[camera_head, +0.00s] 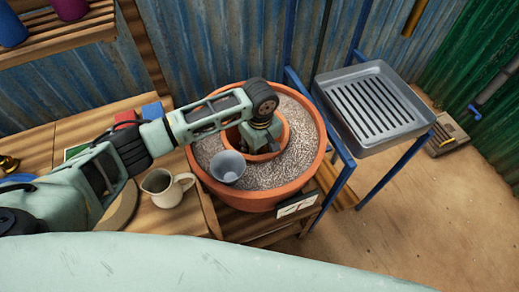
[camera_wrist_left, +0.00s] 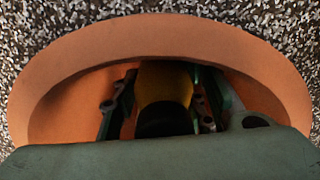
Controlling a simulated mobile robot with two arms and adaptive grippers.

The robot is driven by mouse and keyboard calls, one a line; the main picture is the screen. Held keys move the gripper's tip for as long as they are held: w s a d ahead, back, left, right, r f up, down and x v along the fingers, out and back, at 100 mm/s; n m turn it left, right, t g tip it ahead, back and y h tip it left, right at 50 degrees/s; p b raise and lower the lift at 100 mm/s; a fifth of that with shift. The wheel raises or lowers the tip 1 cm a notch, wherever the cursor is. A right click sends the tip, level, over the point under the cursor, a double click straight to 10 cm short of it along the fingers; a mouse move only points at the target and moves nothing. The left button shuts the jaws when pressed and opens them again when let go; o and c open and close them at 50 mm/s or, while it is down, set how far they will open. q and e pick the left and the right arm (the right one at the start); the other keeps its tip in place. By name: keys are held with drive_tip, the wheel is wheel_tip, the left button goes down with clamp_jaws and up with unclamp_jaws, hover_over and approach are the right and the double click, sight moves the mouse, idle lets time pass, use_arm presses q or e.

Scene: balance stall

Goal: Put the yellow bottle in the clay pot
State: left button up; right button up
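A large terracotta clay pot (camera_head: 262,199) is filled with grey gravel, and a smaller clay pot (camera_head: 284,136) is sunk in its middle. My left gripper (camera_wrist_left: 165,100) reaches down into the inner pot; its rim (camera_wrist_left: 160,35) arches around the fingers in the wrist view. The yellow bottle (camera_wrist_left: 166,82), with a dark top towards the camera, is between the two fingers, inside the rim's outline. The fingers lie close on both sides of it; I cannot tell whether they press on it. The bottle's lower part is hidden. My right gripper is not in view.
A grey metal cup (camera_head: 228,166) stands on the gravel beside the inner pot. A cream jug (camera_head: 163,187) is on the wooden table at left, with red (camera_head: 126,117) and blue (camera_head: 152,110) blocks behind. A slatted grey tray (camera_head: 375,108) on a blue frame stands at right.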

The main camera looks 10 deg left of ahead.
use_arm(q)
drive_tip(key=shift+o, duration=0.4)
wheel_tip(320, 180, up, 13)
drive_tip(key=shift+r, duration=0.15)
drive_tip(key=shift+r, duration=0.1)
idle(0.4)
